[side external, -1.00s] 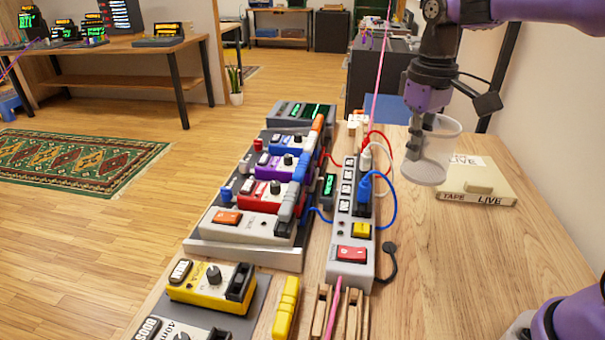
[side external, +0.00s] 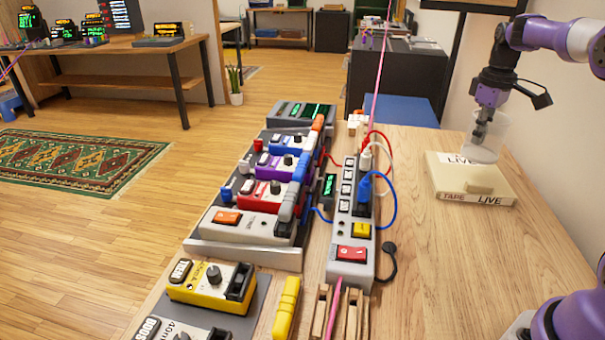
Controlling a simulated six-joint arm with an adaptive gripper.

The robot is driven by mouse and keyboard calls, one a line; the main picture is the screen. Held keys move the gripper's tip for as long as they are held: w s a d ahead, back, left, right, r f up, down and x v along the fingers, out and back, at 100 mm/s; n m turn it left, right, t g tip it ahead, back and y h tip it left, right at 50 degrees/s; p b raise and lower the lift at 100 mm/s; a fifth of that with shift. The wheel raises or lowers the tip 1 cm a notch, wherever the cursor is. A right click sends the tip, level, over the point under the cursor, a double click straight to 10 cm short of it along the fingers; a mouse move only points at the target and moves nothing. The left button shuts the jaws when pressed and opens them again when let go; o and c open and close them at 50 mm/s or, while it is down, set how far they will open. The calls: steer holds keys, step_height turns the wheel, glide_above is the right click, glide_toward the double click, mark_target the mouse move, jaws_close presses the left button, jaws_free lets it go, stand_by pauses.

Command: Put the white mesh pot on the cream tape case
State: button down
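The white mesh pot (side external: 492,138) is in my gripper (side external: 481,132) at the right of the side external view. One finger shows against the pot's left wall; the other is hard to make out. The pot is roughly upright, and its base shows in front of the back part of the cream tape case (side external: 502,188). I cannot tell whether the pot touches the case or hangs a little above it. The case lies flat on the wooden table, marked "TAPE LIVE", with a small cream block (side external: 479,187) on its top near the front.
A grey power strip (side external: 350,254) with red and blue cables stands left of the case. A pedal rack (side external: 245,258) with several pedals is further left. A yellow marker-like piece (side external: 286,307) and wooden clips (side external: 352,318) lie at the front.

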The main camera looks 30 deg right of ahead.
mark_target(471, 159)
steer(key=shift+f, duration=2)
steer(key=shift+f, duration=0.15)
steer(key=shift+f, duration=0.35)
steer(key=shift+f, duration=0.1)
steer(key=c, duration=1)
jaws_free()
steer(key=shift+c, duration=0.2)
